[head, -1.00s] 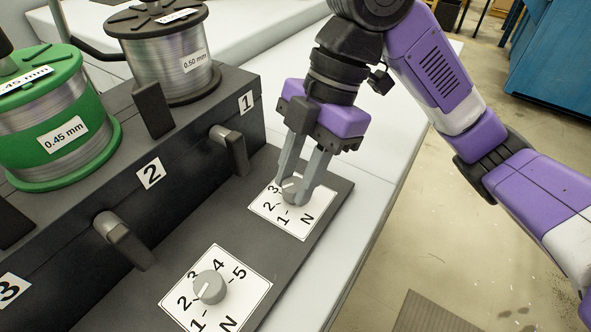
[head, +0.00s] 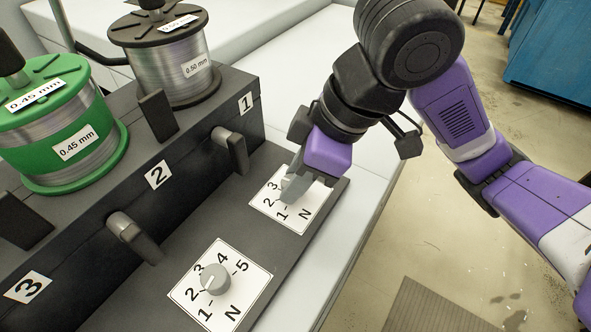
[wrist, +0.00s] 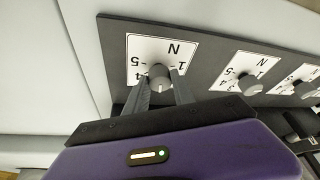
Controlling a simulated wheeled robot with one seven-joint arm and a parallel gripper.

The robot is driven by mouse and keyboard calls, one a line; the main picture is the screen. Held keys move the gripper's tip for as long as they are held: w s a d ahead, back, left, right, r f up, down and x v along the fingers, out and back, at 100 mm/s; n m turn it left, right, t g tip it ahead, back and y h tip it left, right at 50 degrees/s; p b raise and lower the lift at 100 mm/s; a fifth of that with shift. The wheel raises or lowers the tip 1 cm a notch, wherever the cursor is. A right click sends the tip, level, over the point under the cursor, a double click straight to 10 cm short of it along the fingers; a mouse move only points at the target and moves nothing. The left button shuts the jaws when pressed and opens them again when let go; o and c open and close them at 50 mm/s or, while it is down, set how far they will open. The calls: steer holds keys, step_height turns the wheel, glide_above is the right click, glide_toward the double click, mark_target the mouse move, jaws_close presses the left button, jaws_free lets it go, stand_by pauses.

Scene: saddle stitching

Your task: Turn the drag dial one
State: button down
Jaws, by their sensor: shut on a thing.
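Drag dial one is a round grey knob on a white card (head: 308,196) marked N, 1, 2, 3 and more, in front of the block labelled 1. In the head view my gripper (head: 291,187) comes down over the knob and mostly hides it, along with part of the scale. In the wrist view the knob (wrist: 159,76) sits between my two grey fingers, and my gripper (wrist: 160,84) is shut on it. A pale mark shows on the knob, but I cannot tell which number it points to.
A second dial (head: 214,280) sits nearer, and a third (wrist: 304,90) shows in the wrist view. Levers (head: 229,150) stick out from the dark box behind. Wire spools (head: 165,62) stand on top. The white table (head: 374,165) is clear to the right.

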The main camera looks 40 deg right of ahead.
steer(key=shift+m, duration=0.6)
steer(key=shift+h, duration=0.3)
steer(key=c, duration=1.1)
jaws_free()
steer(key=shift+o, duration=0.2)
steer(key=p+v, duration=0.1)
steer(key=v, duration=0.6)
steer(key=shift+s+r, duration=0.3)
steer(key=shift+r, duration=0.05)
steer(key=shift+d, duration=0.1)
